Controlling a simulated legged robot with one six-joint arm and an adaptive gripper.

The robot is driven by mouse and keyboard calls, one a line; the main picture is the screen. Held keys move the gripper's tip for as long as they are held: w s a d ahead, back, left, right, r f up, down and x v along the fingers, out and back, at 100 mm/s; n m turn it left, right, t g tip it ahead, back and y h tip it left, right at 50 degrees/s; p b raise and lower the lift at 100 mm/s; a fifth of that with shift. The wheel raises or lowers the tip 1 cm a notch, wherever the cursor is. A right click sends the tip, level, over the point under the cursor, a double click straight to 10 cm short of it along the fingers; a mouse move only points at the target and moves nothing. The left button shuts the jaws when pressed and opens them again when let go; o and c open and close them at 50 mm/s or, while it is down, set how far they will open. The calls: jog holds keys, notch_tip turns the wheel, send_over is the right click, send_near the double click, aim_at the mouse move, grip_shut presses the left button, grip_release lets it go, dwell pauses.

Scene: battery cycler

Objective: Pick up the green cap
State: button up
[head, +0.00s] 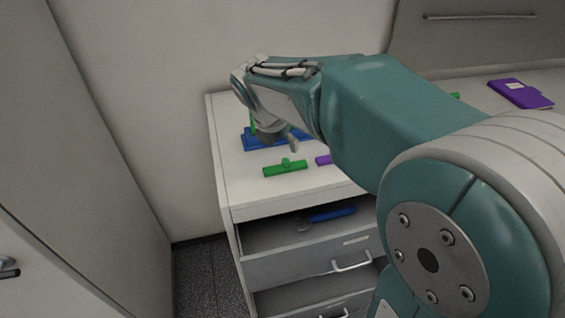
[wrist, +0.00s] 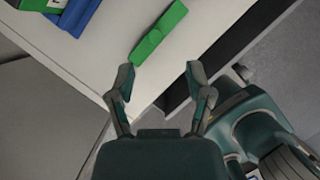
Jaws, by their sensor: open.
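The green cap (head: 285,168), a bar with a small knob on its middle, lies on the white cabinet top near its front edge. It also shows in the wrist view (wrist: 158,36), lying diagonally just beyond my fingertips. My gripper (wrist: 160,78) is open and empty, with its two fingers apart on either side of the cap's near end. I see no contact with the cap. In the head view my gripper (head: 281,141) hangs above and behind the cap, partly hidden by my arm.
A blue holder (head: 258,141) with a green part stands behind the cap. A purple piece (head: 323,160) lies right of it. The drawer below (head: 290,236) is open and holds a blue-handled tool (head: 331,214). A purple book (head: 520,94) lies at the far right.

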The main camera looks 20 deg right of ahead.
aim_at(285, 160)
jog(key=x, duration=0.3)
jog(key=shift+d+f, duration=0.2)
jog(key=shift+f, duration=0.05)
jog(key=f, duration=0.2)
jog(key=w+f, duration=0.1)
jog(key=f, duration=0.1)
jog(key=shift+w+f, duration=0.1)
jog(key=shift+w, duration=0.15)
jog(key=shift+w+d+f, duration=0.15)
jog(key=shift+d+f, duration=0.05)
jog(key=shift+f, duration=0.25)
grip_shut()
